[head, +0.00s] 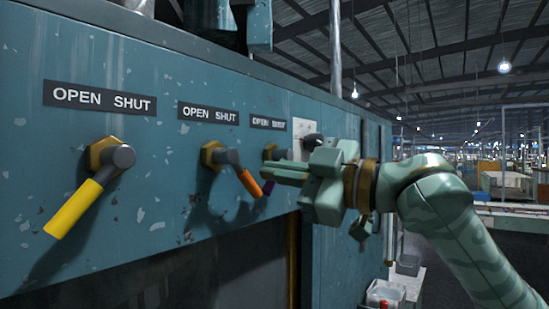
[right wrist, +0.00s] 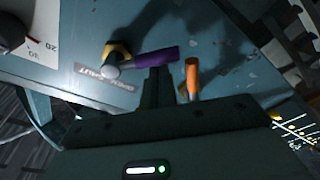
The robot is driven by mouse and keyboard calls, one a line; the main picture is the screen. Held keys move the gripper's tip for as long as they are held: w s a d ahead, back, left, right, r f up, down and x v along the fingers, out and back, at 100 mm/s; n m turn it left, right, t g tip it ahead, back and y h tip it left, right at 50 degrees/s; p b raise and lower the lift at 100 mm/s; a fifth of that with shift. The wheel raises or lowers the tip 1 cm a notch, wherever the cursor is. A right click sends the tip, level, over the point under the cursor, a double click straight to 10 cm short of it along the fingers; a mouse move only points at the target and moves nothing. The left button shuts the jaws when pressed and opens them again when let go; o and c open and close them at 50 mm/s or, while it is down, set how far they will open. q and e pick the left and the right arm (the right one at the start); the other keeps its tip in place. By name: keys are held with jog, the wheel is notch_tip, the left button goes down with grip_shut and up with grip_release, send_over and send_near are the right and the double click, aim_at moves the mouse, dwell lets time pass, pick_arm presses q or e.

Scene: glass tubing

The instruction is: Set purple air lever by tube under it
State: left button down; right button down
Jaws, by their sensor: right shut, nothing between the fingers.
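The purple lever (head: 267,187) is mostly hidden behind my right gripper (head: 268,174) in the head view; only its tip and hub show. In the right wrist view the purple handle (right wrist: 158,56) reaches sideways from its brass-and-grey pivot (right wrist: 114,60), under an OPEN SHUT label (head: 268,122). My right gripper (right wrist: 157,72) is shut and empty, its fingertips right at the purple handle; I cannot tell whether they touch. No tube below the purple lever can be made out. My left gripper is not in view.
The orange lever (head: 250,183) hangs tilted down-right close to my right fingers. The yellow lever (head: 74,208) points down-left farther left. A white dial plate with a black knob (head: 313,140) is beyond the purple lever. A pale bin (head: 385,293) stands low right.

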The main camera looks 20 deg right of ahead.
jog(key=shift+w+a+f, duration=0.1)
jog(key=shift+a, duration=0.1)
jog(key=shift+d, duration=0.3)
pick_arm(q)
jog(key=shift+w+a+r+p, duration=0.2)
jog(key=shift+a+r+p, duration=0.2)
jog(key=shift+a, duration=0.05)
pick_arm(e)
jog(key=shift+a+f+n, duration=0.15)
jog(key=shift+f+n, duration=0.05)
jog(key=shift+n, duration=0.3)
